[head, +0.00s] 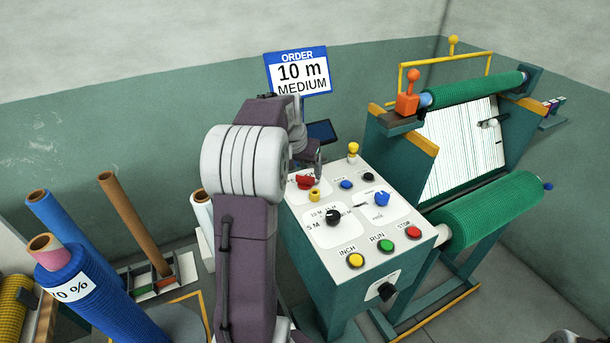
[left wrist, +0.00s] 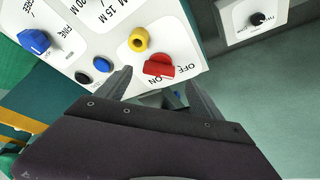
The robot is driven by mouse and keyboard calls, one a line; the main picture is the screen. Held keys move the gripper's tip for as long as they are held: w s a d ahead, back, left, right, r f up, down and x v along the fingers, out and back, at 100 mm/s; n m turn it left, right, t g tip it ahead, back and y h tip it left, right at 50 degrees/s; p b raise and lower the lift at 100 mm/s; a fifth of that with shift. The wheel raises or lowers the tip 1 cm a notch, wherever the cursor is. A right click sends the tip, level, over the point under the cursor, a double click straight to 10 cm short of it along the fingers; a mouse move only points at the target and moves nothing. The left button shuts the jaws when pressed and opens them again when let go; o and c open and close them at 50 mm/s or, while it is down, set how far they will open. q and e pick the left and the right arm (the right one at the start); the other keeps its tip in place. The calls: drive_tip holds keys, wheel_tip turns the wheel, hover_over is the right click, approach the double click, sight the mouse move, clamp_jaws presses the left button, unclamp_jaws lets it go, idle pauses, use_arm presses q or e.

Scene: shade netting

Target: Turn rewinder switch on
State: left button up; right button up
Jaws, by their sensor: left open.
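The red rewinder switch knob (left wrist: 160,66) is on the white panel top beside the OFF and ON lettering in the left wrist view. It also shows in the head view, at the panel's far left corner (head: 305,182). Which mark it points to is not clear. My left gripper (left wrist: 160,90) is open, its two fingers spread on either side just short of the red knob, with nothing between them. In the head view my left gripper (head: 312,162) is over that far corner, partly hidden by my arm. My right gripper is not seen.
The control panel (head: 328,255) also carries a yellow knob (left wrist: 139,39), blue knobs (head: 382,199), a black knob (head: 333,217), and yellow, green and red buttons. The green net roll (head: 490,210) is at right. Blue rolls (head: 95,300) stand at left. An order sign (head: 297,71) is behind.

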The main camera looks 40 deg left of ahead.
sight(305, 176)
use_arm(q)
drive_tip(key=x, duration=0.4)
drive_tip(key=shift+w, duration=0.4)
drive_tip(key=shift+f, duration=0.3)
drive_tip(key=shift+s, duration=0.2)
drive_tip(key=shift+w, duration=0.2)
drive_tip(key=c, duration=1.4)
drive_tip(key=shift+a, duration=0.1)
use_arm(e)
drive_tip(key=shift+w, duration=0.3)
